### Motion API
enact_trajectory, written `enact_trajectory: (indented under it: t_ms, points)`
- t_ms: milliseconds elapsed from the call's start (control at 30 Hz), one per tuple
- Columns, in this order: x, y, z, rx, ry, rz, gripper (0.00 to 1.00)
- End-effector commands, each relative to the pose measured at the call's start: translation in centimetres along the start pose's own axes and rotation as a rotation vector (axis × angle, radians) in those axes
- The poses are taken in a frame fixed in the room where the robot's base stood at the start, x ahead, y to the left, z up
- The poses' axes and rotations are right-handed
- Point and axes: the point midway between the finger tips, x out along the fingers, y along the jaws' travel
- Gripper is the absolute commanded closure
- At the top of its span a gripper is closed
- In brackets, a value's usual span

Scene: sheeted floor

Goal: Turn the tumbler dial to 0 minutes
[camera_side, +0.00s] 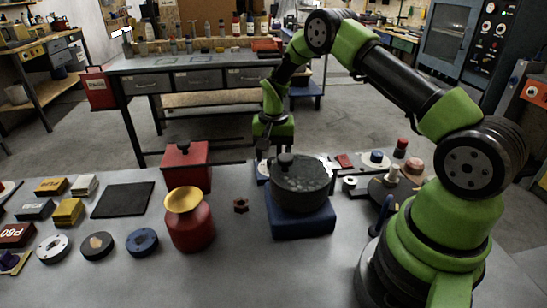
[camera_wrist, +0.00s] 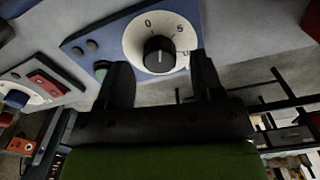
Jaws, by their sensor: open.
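The tumbler (camera_side: 300,185) is a dark grey lidded drum on a blue base (camera_side: 303,222) at the middle of the bench. In the wrist view, its dial (camera_wrist: 133,48) is a white disc on a blue panel (camera_wrist: 88,28), with a black knob (camera_wrist: 158,50) at the centre. The figures 0 and 5 show above the knob; its exact setting is too small to tell. My gripper (camera_wrist: 163,78) is open, its two dark fingers apart below the dial, with the knob between their lines and not gripped. In the side view my gripper (camera_side: 264,150) is behind the drum, partly hidden.
A red box (camera_side: 187,165) and a red pot with a yellow rim (camera_side: 190,222) stand left of the tumbler. A turntable-like dark disc (camera_side: 385,192) and small parts are at the right. Several blocks and discs fill the left side.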

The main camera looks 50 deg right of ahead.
Motion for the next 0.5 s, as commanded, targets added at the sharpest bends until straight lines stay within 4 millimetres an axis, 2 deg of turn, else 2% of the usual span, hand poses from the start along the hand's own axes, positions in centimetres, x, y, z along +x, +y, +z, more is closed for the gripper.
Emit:
enact_trajectory:
  t_ms: [100,300,500]
  points:
    - [-2.5,-0.1,-0.1,0.000,0.004,-0.004,0.39]
    - [-6.3,0.0,0.0,0.001,0.003,-0.003,0.39]
    - [-8.2,0.0,0.0,-0.001,0.001,-0.001,0.39]
